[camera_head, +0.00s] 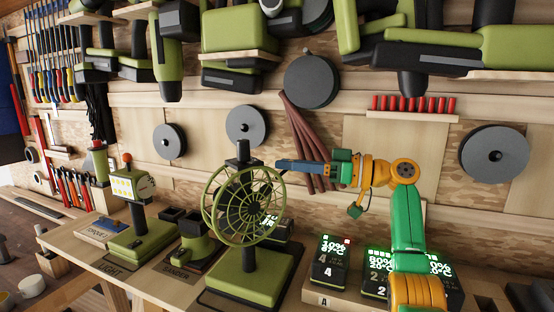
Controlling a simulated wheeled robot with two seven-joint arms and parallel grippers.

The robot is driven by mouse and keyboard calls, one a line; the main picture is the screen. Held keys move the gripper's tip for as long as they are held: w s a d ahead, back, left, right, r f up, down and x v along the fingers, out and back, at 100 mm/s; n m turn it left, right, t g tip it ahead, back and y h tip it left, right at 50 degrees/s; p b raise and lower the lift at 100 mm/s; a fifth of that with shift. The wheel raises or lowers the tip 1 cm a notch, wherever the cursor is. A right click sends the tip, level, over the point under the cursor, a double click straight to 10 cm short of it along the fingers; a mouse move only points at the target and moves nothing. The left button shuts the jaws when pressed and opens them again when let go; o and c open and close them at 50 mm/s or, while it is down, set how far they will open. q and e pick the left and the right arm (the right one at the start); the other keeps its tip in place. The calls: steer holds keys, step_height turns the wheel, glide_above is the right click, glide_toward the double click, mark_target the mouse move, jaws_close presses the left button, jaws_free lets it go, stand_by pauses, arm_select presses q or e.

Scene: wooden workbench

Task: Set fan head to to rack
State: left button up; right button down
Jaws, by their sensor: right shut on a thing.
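The fan head (217,210) is a round green wire cage with a dark motor behind it. It is upright above a square green base (240,280) with a black post, at the middle of the bench. My right gripper (281,165) reaches in from the right and is shut at the upper right edge of the fan head. Its fingertips overlap the cage there, and the exact contact is partly hidden. My left gripper is not in view.
A green work light (130,188) and a sander (197,240) stand left of the fan. Battery chargers with lit displays (329,262) stand to its right. Power tools (240,30) hang above on the wooden wall, with dark round discs (310,80) below.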

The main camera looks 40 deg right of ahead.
steer(key=shift+w+a+f, duration=0.1)
steer(key=shift+f, duration=0.2)
